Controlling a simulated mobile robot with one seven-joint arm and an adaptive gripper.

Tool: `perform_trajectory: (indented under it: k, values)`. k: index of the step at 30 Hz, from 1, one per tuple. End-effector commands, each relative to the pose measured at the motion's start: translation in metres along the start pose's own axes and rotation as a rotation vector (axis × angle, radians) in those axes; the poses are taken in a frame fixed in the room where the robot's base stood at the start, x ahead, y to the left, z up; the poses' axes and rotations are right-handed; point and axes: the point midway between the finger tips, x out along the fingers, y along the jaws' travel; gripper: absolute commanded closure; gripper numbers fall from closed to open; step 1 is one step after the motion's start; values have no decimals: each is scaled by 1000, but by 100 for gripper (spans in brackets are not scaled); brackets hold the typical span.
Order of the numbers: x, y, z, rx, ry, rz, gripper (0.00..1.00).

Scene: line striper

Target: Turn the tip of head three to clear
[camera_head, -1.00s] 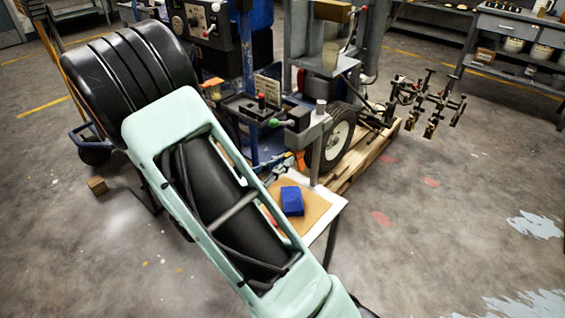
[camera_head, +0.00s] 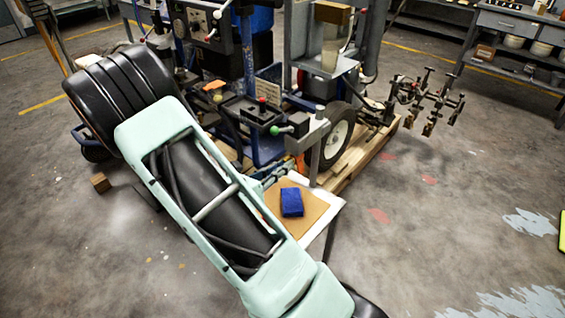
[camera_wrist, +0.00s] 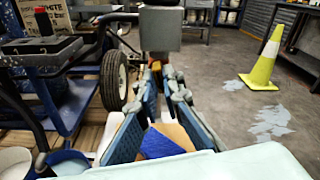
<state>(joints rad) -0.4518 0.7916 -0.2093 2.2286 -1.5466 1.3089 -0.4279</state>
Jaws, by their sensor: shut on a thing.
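Several dark spray heads (camera_head: 428,98) hang from a bar at the right of the machine; I cannot tell which is head three or make out its tip. In the wrist view my gripper (camera_wrist: 163,72) has its blue-padded fingers drawn together at the tips, below and in front of a grey block (camera_wrist: 161,30). The thing between the fingertips is too small and hidden to name. In the head view my arm mostly hides the gripper, which is near the small white table (camera_head: 327,210). A blue block or sponge (camera_head: 291,202) lies there on a brown board (camera_head: 312,207).
The grey block tops an upright post (camera_head: 316,150) at the small table. A green-knobbed lever (camera_head: 275,130) is beside it. The striper's wheel (camera_head: 339,137) and wooden pallet (camera_head: 355,160) are behind. A yellow cone (camera_wrist: 263,60) stands on open floor at right.

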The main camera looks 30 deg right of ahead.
Motion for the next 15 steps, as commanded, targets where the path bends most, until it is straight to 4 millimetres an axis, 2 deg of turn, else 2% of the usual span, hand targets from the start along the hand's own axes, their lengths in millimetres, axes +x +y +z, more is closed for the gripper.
perform_trajectory:
  k: [15]
  values:
    - [0,-2,2,-200,0,-27,100]
